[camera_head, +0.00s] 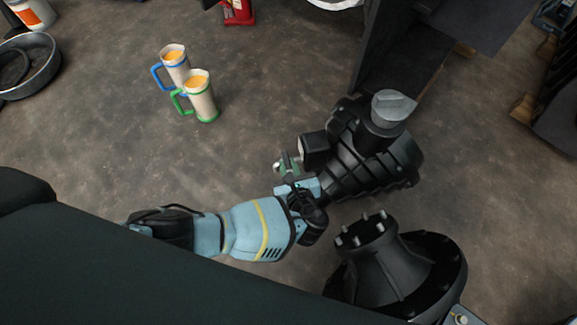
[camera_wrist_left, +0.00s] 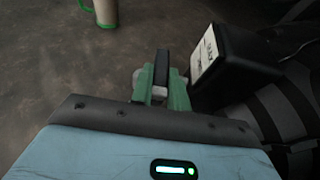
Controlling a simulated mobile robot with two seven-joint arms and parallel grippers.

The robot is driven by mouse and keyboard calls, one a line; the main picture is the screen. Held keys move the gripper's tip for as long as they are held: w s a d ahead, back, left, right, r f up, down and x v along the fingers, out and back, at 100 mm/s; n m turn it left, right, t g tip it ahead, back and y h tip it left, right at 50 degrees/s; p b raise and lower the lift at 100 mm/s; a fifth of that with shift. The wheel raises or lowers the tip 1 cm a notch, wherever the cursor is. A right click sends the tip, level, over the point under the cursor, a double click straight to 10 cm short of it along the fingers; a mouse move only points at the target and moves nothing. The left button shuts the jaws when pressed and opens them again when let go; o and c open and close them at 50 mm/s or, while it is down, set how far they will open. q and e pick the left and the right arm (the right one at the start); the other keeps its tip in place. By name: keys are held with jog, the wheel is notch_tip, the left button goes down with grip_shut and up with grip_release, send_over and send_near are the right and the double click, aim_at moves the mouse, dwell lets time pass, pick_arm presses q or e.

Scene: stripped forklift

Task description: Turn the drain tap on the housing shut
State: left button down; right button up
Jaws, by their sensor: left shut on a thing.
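The black ribbed housing (camera_head: 375,160) stands on the floor right of centre in the head view. My left gripper (camera_head: 287,166) reaches in from the left and is at the housing's left side. In the wrist view its two green fingers (camera_wrist_left: 161,88) are shut on the drain tap, whose dark narrow handle (camera_wrist_left: 162,66) shows between them. A pale grey piece shows lower down between the fingers. The tap's body is mostly hidden by the fingers, and its angle is hard to tell. My right gripper is not in view.
A black box with a white label (camera_wrist_left: 205,52) sits close right of the fingers. A black flanged part with studs (camera_head: 395,270) stands below the housing. Two mugs (camera_head: 200,98) stand on the floor further off. Floor left of the housing is clear.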

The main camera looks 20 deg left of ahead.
pick_arm(q)
jog(key=c, duration=1.4)
grip_release()
jog(key=shift+o, duration=0.2)
jog(key=shift+s+d+r, duration=0.2)
jog(key=shift+s+d, duration=0.05)
jog(key=shift+s, duration=0.15)
jog(key=p+v, duration=0.3)
jog(key=v, duration=0.3)
jog(key=shift+s+d+r, duration=0.2)
jog(key=shift+s, duration=0.15)
